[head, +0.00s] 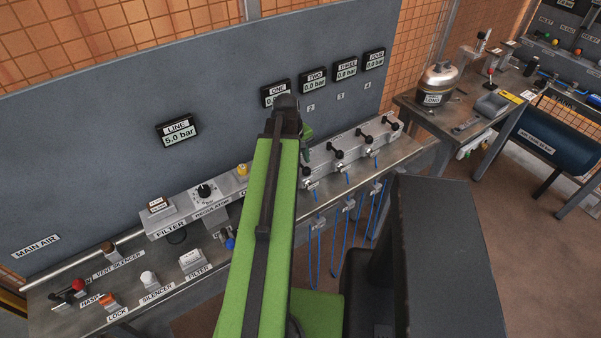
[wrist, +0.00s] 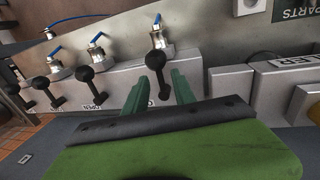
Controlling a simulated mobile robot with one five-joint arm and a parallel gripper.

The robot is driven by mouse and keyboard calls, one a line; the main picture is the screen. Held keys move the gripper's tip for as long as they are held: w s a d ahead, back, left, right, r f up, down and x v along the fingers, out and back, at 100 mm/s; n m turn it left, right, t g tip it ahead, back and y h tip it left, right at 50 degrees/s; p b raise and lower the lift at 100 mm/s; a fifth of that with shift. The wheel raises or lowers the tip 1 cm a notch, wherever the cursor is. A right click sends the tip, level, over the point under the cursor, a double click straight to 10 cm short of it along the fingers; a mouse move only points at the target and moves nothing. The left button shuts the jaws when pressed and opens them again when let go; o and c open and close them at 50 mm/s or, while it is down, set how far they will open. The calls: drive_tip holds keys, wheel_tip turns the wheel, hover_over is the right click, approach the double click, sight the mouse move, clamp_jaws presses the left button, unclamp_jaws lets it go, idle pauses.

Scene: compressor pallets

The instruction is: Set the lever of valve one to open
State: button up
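The valve bank (head: 350,150) is a pale block on the bench with black ball-ended levers. In the head view my green arm covers much of the area at valve one. In the wrist view the lever of valve one (wrist: 157,62), the rightmost black one, stands between the two green fingers of my gripper (wrist: 161,80). The fingers are apart, one on each side of the lever; I cannot tell whether either touches it. The gauge for valve one (head: 277,92) is partly hidden by my arm.
Three more levers stand close by on the same bank, such as the lever of valve two (head: 337,153). A regulator (head: 204,192) and filter (head: 157,206) sit left along the bench. A side table (head: 475,125) with a metal tank (head: 437,85) is at right.

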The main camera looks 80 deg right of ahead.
drive_tip(key=shift+s+d+f, duration=0.1)
drive_tip(key=shift+f, duration=0.55)
drive_tip(key=shift+r, duration=0.1)
clamp_jaws()
idle(0.8)
